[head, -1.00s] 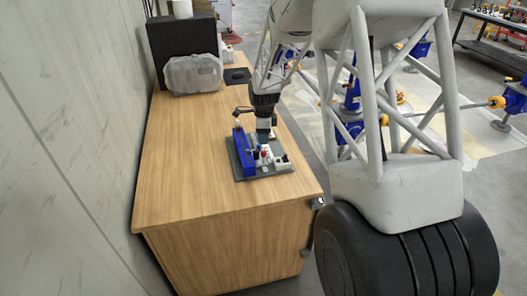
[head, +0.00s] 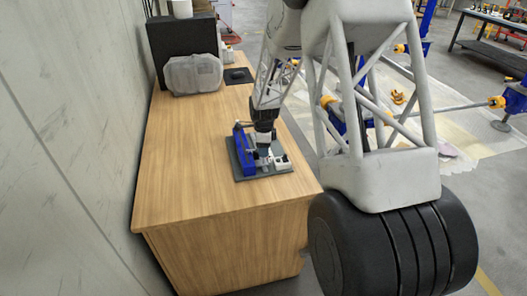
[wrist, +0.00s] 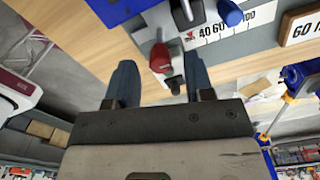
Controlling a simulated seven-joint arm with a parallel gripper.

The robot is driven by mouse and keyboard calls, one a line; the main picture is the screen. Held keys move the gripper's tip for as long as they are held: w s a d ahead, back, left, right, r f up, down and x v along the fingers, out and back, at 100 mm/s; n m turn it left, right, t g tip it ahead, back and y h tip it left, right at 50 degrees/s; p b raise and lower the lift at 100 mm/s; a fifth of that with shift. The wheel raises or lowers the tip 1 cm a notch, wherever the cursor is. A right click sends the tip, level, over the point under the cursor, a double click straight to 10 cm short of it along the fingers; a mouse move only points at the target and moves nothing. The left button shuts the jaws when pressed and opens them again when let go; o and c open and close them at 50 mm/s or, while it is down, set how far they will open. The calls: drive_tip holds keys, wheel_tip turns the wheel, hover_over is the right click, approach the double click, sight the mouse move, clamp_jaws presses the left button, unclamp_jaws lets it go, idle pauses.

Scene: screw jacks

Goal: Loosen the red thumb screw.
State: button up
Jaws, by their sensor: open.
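The red thumb screw (wrist: 160,56) shows in the wrist view, just beyond the gap between my gripper's fingers (wrist: 160,76). My gripper is open, with one blue-grey finger to each side and nothing held. Contact with the screw is not visible. In the head view my gripper (head: 264,149) points down over the device, and the red screw is hidden behind it. The device has a blue block (head: 242,150) on a dark grey base plate (head: 241,174).
A black knob (wrist: 177,82) sits close to the red screw, and a blue cylinder (wrist: 230,12) stands farther right. The wooden table (head: 185,170) is clear left of the plate.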

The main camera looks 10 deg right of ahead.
drive_tip(key=shift+f, duration=0.75)
clamp_jaws()
